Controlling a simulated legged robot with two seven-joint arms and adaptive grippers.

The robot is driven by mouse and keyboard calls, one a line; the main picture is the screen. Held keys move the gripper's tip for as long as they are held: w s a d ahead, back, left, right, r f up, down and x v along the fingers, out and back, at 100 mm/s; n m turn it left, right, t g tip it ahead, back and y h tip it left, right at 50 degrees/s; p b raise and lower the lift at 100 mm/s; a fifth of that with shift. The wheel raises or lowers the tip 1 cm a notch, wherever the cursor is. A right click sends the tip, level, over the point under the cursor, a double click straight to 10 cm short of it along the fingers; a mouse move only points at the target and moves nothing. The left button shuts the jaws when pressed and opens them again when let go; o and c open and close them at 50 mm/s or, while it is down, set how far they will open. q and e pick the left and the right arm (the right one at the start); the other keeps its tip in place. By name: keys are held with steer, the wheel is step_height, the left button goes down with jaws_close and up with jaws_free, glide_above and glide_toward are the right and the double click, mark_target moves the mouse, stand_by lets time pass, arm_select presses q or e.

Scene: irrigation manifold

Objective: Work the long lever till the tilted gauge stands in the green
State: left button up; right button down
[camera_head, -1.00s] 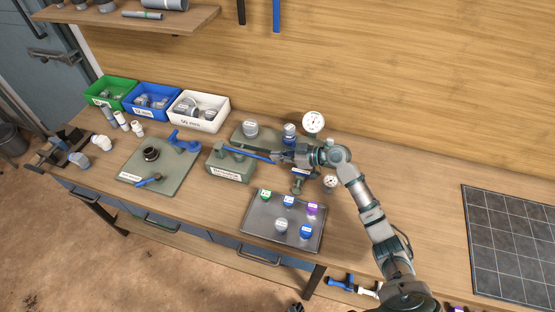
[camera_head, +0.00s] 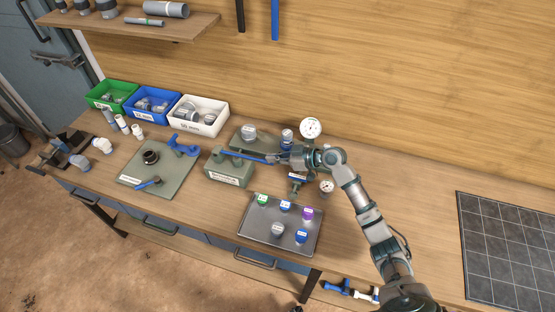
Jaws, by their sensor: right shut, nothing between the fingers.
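The long blue lever (camera_head: 243,155) reaches right from a grey-green labelled block (camera_head: 229,172) in the middle of the bench. My right gripper (camera_head: 273,159) is shut and empty at the lever's free end; I cannot tell whether it touches the lever. A large white round gauge (camera_head: 311,128) stands behind my right gripper. A smaller gauge (camera_head: 327,187) sits lower, in front of my right wrist, with its face leaning back. Both dials are too small to read the needle or a green band. My right arm and gripper hide part of the pipework between them. My left gripper is out of view.
A grey tray (camera_head: 258,235) with several coloured caps lies in front of the gauges. A grey-green plate (camera_head: 134,178) with blue fittings lies left of the lever block. Green, blue and white bins (camera_head: 211,130) stand at the back left. The bench right of my arm is clear up to a dark grid mat (camera_head: 510,240).

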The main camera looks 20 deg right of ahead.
arm_select(q)
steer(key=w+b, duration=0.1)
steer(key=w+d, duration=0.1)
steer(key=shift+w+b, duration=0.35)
steer(key=shift+b, duration=0.05)
arm_select(e)
steer(key=v, duration=1)
steer(key=shift+d, duration=0.3)
steer(key=shift+s+f, duration=0.1)
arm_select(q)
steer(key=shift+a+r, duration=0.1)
arm_select(e)
steer(key=shift+d, duration=0.1)
